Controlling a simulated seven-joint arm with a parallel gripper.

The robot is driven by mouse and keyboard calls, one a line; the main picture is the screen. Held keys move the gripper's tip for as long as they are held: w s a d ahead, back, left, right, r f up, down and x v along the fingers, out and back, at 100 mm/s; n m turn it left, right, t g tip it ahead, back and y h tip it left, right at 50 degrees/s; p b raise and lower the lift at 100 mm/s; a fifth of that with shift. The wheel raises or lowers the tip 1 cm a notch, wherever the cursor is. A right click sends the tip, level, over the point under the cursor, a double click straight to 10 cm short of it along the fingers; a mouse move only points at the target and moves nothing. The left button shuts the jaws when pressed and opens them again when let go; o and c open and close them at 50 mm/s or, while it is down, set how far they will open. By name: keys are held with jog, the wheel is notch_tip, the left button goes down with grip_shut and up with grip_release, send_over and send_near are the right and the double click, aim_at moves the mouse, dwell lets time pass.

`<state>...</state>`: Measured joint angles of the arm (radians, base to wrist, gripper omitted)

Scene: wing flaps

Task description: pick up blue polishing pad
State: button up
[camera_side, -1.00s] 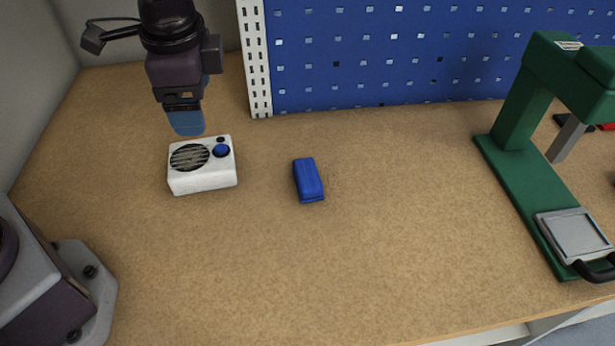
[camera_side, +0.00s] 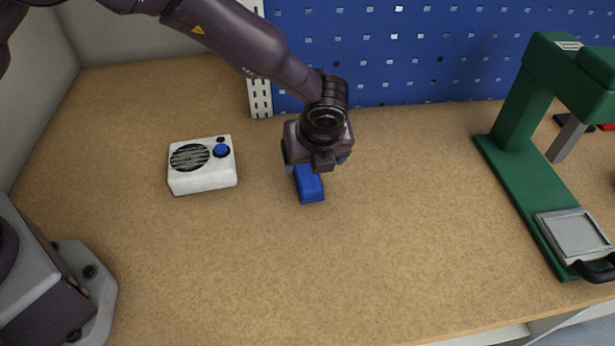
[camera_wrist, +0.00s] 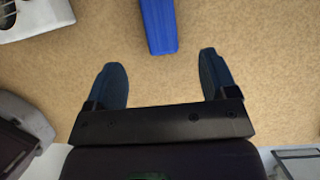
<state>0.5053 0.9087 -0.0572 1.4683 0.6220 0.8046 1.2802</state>
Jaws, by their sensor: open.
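The blue polishing pad (camera_side: 310,186) is a small blue block lying on the table in the middle of the side view. Its far end is hidden behind my gripper in that view. The pad also shows in the wrist view (camera_wrist: 159,26), cut off by the top edge. My gripper (camera_side: 318,163) is over the far part of the pad in the side view. In the wrist view my gripper (camera_wrist: 164,76) has its two blue fingers spread apart and empty. The pad's end lies ahead of the gap between the fingertips, not between them.
A white box with a blue knob (camera_side: 202,172) stands left of the pad. A green press-like stand (camera_side: 530,175) is at the right. A blue perforated board (camera_side: 420,60) rises behind. The wooden table (camera_side: 330,275) is clear in front.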

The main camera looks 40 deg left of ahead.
aim_at(307, 172)
jog(key=x, duration=1)
jog(key=shift+w, duration=0.1)
jog(key=c, duration=1)
jog(key=shift+r, duration=0.15)
jog(key=shift+r, duration=0.2)
jog(key=r, duration=0.3)
jog(key=shift+s+a+r, duration=0.15)
jog(key=shift+s+r, duration=0.15)
jog(key=shift+s, duration=0.05)
jog(key=s+a+r, duration=0.1)
jog(key=s+r, duration=0.2)
jog(key=s, duration=0.1)
jog(key=s+a+r, duration=0.2)
jog(key=s+r, duration=0.1)
jog(key=s, duration=0.1)
jog(key=s+a+r, duration=0.1)
jog(key=s+r, duration=0.1)
jog(key=s, duration=0.2)
jog(key=shift+s+a+r, duration=0.15)
jog(key=shift+s+r, duration=0.15)
jog(key=shift+r, duration=0.1)
